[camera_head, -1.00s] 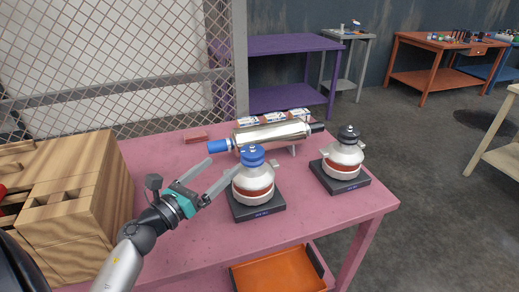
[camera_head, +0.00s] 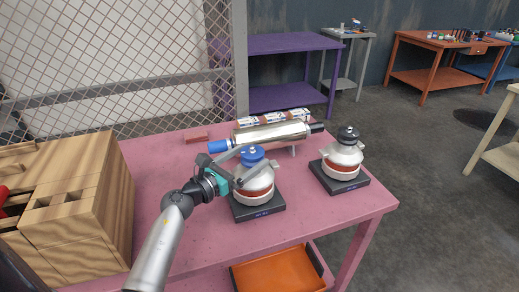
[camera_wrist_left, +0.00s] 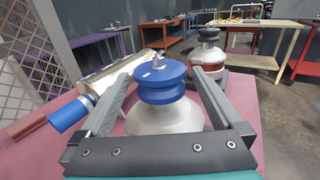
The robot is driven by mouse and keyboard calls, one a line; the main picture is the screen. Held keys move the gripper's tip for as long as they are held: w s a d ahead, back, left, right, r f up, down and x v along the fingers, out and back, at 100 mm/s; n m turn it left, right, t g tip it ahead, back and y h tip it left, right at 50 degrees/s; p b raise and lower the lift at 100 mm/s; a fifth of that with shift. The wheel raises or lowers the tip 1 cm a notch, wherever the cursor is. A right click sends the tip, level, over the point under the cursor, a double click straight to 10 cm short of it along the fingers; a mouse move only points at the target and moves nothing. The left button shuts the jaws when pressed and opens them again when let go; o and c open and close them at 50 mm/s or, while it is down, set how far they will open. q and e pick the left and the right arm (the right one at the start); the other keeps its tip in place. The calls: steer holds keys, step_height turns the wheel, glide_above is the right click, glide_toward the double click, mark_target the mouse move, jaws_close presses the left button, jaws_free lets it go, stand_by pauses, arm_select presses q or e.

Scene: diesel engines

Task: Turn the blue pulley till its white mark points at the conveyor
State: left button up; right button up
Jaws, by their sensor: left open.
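The blue pulley (camera_head: 252,153) sits on top of a pale, rounded housing (camera_head: 253,184) with a red band, on a dark base. In the left wrist view the pulley (camera_wrist_left: 161,82) is in the middle, with a small white mark (camera_wrist_left: 147,75) on its top at the left near side. My left gripper (camera_head: 256,160) is open, its fingers on either side of the pulley. In the wrist view gaps show between both fingers and the pulley. A silver cylinder with a blue end (camera_head: 272,134) lies behind the pulley; I cannot tell if it is the conveyor. My right gripper is not in view.
A similar unit with a black top (camera_head: 347,135) stands to the right on the pink table (camera_head: 190,240). A wooden block (camera_head: 75,205) stands at the left. An orange tray (camera_head: 280,272) is below the table.

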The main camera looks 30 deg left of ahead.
mark_target(260, 150)
arm_select(q)
steer(key=shift+w+d, duration=0.25)
steer(key=shift+w, duration=1)
steer(key=shift+w+d, duration=0.25)
steer(key=shift+w, duration=0.95)
steer(key=shift+c, duration=0.4)
